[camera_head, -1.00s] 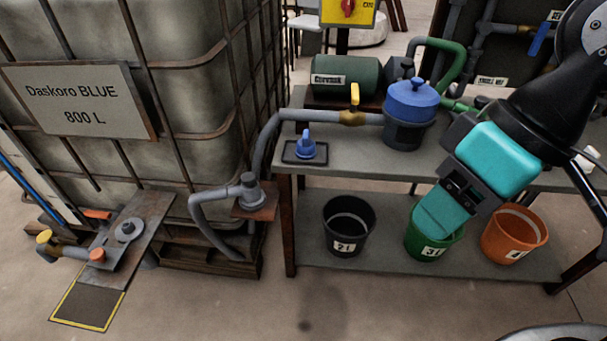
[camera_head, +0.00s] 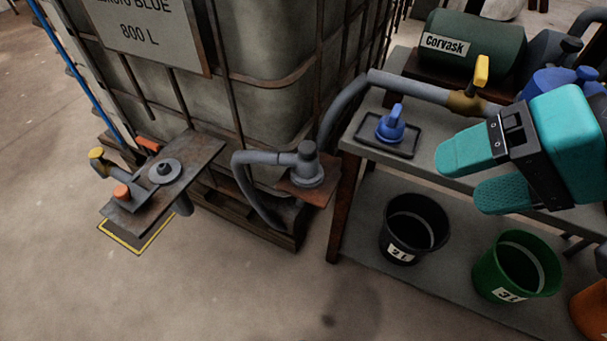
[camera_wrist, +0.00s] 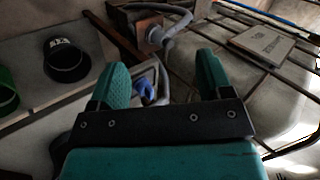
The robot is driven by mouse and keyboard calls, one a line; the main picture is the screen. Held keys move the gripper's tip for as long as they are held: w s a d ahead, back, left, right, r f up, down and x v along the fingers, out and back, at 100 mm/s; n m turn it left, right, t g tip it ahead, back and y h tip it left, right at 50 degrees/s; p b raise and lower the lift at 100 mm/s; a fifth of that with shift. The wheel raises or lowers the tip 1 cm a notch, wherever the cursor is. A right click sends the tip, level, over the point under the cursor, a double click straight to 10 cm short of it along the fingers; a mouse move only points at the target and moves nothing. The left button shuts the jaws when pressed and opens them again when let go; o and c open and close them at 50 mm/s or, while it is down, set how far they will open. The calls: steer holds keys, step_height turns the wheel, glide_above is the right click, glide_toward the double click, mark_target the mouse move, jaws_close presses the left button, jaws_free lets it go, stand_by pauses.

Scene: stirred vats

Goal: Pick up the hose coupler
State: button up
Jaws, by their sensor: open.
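A grey coupler (camera_head: 307,168) with a bent grey hose stands upright on a small rusty shelf at the tank's corner. I take it to be the hose coupler. It also shows in the wrist view (camera_wrist: 157,36), beyond my fingers near the top. My gripper (camera_head: 460,178) is open and empty, to the right of the coupler and well apart from it, in front of the bench. In the wrist view its two teal fingers (camera_wrist: 162,64) are spread. A blue knobbed piece (camera_head: 391,125) on a dark tray (camera_head: 367,133) shows between them there (camera_wrist: 147,88).
The caged tank (camera_head: 265,60) stands behind the coupler. A yellow-handled valve (camera_head: 481,72) and pipe lie on the bench. Black (camera_head: 412,232) and green (camera_head: 515,270) buckets stand on the lower shelf. A rusty plate (camera_head: 190,152) juts out at left. Floor in front is clear.

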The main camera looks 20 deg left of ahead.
steer(key=w+a+f+m+y+b, duration=0.3)
steer(key=a+f+m+y+b, duration=0.25)
steer(key=f, duration=0.45)
steer(key=m+t+y+b, duration=0.5)
steer(key=m+b, duration=0.6)
steer(key=m, duration=0.8)
glide_toward(315, 152)
step_height(315, 152, up, 3)
steer(key=t+h, duration=0.1)
steer(key=h, duration=0.1)
steer(key=shift+t, duration=0.3)
steer(key=x, duration=0.3)
steer(key=s+f+b+x, duration=0.1)
steer(key=x, duration=0.7)
steer(key=shift+s+a+f+b, duration=0.15)
steer(key=shift+a+f+b, duration=0.15)
steer(key=shift+b, duration=0.1)
steer(key=shift+w+a, duration=0.25)
steer(key=shift+a, duration=0.25)
steer(key=c, duration=1.1)
steer(key=shift+o, duration=0.2)
steer(key=shift+r, duration=0.15)
